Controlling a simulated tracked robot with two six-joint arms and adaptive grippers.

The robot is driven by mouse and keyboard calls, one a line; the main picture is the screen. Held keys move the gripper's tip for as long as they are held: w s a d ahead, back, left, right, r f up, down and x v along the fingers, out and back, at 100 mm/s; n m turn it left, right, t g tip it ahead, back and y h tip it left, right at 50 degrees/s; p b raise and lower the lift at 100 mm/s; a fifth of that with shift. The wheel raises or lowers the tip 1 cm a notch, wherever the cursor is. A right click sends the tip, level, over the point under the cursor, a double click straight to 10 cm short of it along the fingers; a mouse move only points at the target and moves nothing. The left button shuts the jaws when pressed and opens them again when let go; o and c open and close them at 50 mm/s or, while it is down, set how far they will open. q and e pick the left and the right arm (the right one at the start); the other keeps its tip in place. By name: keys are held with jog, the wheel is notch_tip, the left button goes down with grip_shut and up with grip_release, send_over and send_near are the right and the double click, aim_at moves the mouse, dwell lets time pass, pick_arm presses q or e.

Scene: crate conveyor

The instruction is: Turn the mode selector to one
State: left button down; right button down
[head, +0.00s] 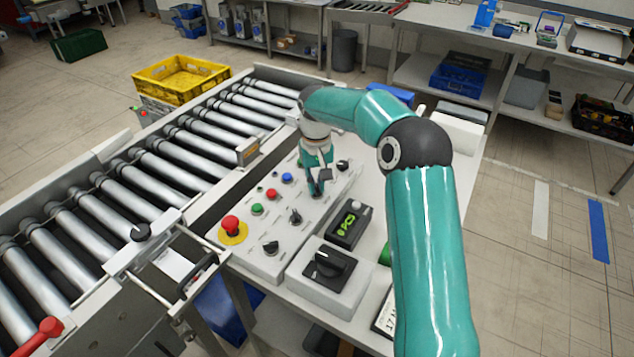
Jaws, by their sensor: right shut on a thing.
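The sloped grey control panel (262,262) stands beside the conveyor and carries buttons and black knobs. My right gripper (318,190) reaches down onto its upper half and is shut on a control there. That control is mostly hidden by the fingers, so its pointer and markings cannot be read. Other black knobs show: a front one (270,248), a middle one (295,216) and one at the far end (343,165). I cannot tell from labels which is the mode selector. My left gripper is out of view.
A red emergency button (231,225) on a yellow base sits at the panel's left. A small green display (349,225) and a large rotary switch (330,265) on a grey box stand to the right. The roller conveyor (150,160) runs behind, with a yellow crate (180,77) beyond it.

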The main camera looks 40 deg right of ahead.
jog(key=shift+w+r, duration=0.15)
jog(key=shift+r, duration=0.05)
jog(key=c, duration=1.2)
grip_release()
jog(key=shift+f, duration=0.1)
notch_tip(320, 180, up, 12)
jog(key=shift+f, duration=0.1)
